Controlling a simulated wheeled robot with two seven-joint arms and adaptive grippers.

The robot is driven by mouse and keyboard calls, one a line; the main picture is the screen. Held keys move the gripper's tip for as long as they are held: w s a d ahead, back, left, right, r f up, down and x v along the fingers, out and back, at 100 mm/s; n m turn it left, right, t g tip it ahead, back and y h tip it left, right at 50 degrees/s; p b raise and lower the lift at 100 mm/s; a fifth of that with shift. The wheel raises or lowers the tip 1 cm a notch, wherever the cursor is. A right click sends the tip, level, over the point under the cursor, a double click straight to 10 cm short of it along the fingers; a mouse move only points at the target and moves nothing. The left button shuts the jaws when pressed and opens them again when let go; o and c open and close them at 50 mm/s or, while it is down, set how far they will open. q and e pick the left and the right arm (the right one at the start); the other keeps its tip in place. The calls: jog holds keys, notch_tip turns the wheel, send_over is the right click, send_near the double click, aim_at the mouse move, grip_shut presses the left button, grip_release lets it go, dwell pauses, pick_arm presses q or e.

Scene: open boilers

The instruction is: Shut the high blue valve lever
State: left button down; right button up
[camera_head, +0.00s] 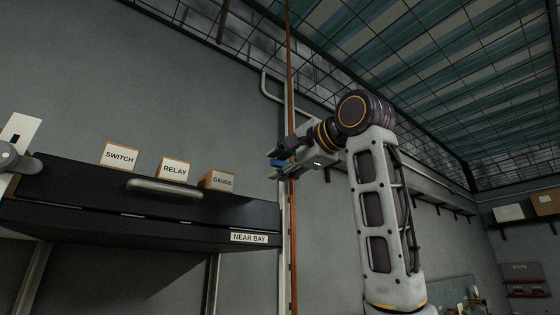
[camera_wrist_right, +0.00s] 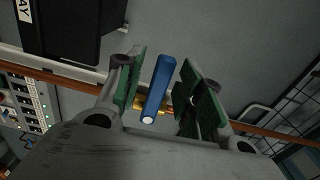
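The blue valve lever (camera_wrist_right: 157,90) shows in the right wrist view as a straight bar, with a brass valve body (camera_wrist_right: 165,110) behind it on a copper pipe (camera_wrist_right: 75,83). My right gripper (camera_wrist_right: 162,62) is open, its green-padded fingers on either side of the lever with visible gaps to both. In the head view my right gripper (camera_head: 276,164) is high up at the copper pipe (camera_head: 290,100), and a small blue bit of the lever (camera_head: 277,162) shows between its fingers. The valve body is hidden there. My left gripper is not clearly in view.
A dark shelf (camera_head: 110,205) marked NEAR BAY stands left of the pipe, carrying boxes marked SWITCH (camera_head: 119,155), RELAY (camera_head: 174,168) and GAUGE (camera_head: 220,181). A wire grid ceiling (camera_head: 430,70) is above.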

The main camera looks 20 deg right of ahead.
jog(key=shift+w+a, duration=0.15)
jog(key=shift+w, duration=0.2)
jog(key=shift+c, duration=0.5)
grip_shut()
